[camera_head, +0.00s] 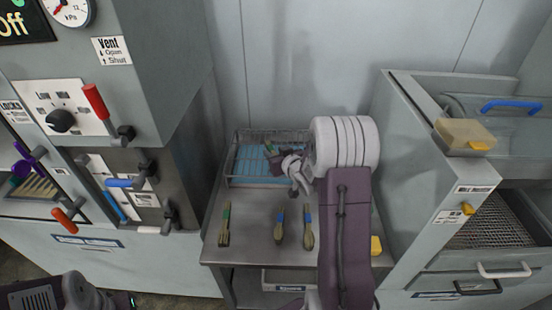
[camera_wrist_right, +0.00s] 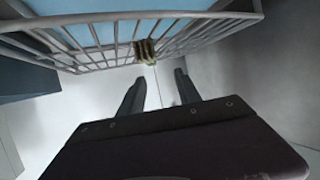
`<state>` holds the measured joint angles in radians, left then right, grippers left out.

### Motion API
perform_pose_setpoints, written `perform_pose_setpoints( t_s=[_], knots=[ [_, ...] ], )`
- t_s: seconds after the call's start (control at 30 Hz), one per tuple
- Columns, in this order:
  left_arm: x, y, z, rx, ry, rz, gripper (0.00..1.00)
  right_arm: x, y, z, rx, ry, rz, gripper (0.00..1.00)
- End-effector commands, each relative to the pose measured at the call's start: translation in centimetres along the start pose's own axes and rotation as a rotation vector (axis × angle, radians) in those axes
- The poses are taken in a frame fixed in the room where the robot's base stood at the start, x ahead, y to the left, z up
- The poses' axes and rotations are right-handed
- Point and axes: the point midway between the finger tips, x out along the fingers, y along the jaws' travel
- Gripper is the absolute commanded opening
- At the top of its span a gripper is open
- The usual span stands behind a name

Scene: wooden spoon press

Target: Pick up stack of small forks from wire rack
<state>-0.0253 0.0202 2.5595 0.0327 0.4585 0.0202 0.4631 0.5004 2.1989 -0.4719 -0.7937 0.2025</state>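The wire rack (camera_head: 229,172) with a light blue bottom stands at the back of the grey table. In the right wrist view the rack (camera_wrist_right: 85,58) crosses the top of the picture. A small brown stack of forks (camera_wrist_right: 145,48) with a bit of green shows at the rack's wires, beyond my fingertips. My right gripper (camera_head: 273,153) is over the rack in the head view. In the wrist view the right gripper (camera_wrist_right: 158,82) has its two dark fingers apart with nothing between them. In the head view I cannot make out the stack near the gripper. My left gripper is not visible.
On the table (camera_head: 250,245) lie a green-banded bundle (camera_head: 225,223) and two blue-banded bundles (camera_head: 279,226) (camera_head: 308,227). A yellow block (camera_head: 376,246) is at the right. Grey machines with levers (camera_head: 97,102) and drawers (camera_head: 465,265) flank the table. My right arm covers its right part.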

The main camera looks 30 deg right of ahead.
Motion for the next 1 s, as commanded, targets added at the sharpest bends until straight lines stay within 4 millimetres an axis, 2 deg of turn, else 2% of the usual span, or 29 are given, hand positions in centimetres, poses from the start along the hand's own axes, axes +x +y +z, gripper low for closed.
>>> perform_pose_setpoints(
  t_s=[0.03,0.13,0.23,0.43,0.63,0.83,1.0],
  knots=[
    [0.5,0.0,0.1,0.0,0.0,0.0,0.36,0.1,1.3,1.4,0.015,-0.015,0.023,0.4],
    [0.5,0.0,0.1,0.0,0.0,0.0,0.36,-0.1,2.5,1.8,0.026,-0.021,0.045,0.4],
    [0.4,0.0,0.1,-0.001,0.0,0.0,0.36,0.1,2.5,1.7,0.026,-0.022,0.045,0.4],
    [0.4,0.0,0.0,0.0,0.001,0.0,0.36,3.1,2.5,1.8,0.025,-0.022,0.044,0.4],
    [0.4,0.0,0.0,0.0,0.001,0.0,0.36,4.1,2.5,1.9,0.026,-0.023,0.045,0.4],
    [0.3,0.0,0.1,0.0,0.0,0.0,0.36,7.6,2.2,2.3,0.025,-0.023,0.044,0.4],
    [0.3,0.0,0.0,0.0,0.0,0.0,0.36,8.9,2.3,2.3,0.026,-0.023,0.045,0.4]
  ],
)
